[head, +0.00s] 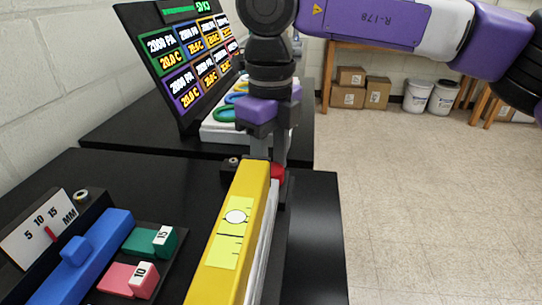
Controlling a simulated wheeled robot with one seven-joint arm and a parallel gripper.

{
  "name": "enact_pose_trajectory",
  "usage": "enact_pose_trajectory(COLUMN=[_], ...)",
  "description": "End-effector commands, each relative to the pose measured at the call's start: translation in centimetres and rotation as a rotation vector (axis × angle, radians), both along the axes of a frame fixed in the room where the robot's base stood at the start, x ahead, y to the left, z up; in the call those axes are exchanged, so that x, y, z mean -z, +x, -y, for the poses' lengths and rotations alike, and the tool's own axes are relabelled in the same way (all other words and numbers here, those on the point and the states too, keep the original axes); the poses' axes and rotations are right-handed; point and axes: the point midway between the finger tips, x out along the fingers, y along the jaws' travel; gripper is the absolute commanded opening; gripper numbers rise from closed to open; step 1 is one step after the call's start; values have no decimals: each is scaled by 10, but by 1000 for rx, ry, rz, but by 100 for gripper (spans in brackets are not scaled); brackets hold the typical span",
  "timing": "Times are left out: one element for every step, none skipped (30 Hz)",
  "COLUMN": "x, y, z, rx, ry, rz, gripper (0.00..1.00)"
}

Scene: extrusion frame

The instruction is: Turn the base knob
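A red knob (277,174) shows at the far end of the long yellow bar (259,192), on its right side. It is small and partly hidden, and I cannot tell whether it is the base knob. The yellow bar carries a pale yellow label with a round white dial. My gripper (272,155) points down at the bar's far end, right by the red knob. Its grey fingers overlap in this view, and their tips are partly hidden. Whether they touch the knob or are closed cannot be seen.
A blue slider block (85,262), a millimetre scale (40,228), a green block (150,240) and a pink block (128,280) lie at the left on the black table (318,240). A display board (185,55) stands behind. Open floor lies to the right.

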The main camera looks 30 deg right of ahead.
Motion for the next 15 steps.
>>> enact_pose_trajectory(x=[-2, -2, -2, -2, -2, -2, -2, -2, -2, -2, -2, -2, -2, -2, -2], y=[1, 1, 1, 1, 1, 1, 1, 1, 1, 0, 0, 0, 0, 0, 0], z=[0, 0, 0, 0, -1, -1, -1, -1, -1, -1, -1, -1, -1, -1, -1], rx=[-42, -70, -109, -137, -165, -204, -232, -260, -298, -327, -355, -393, -421, -450, -488], ry=[0, 0, 1, 1, 1, 1, 1, 1, 1, 1, 1, 1, 1, 1, 1], rz=[3, 3, 3, 3, 4, 4, 4, 4, 4, 4, 4, 4, 4, 4, 4], gripper=[0, 0, 0, 0, 0, 0, 0, 0, 0, 0, 0, 0, 0, 0, 0])
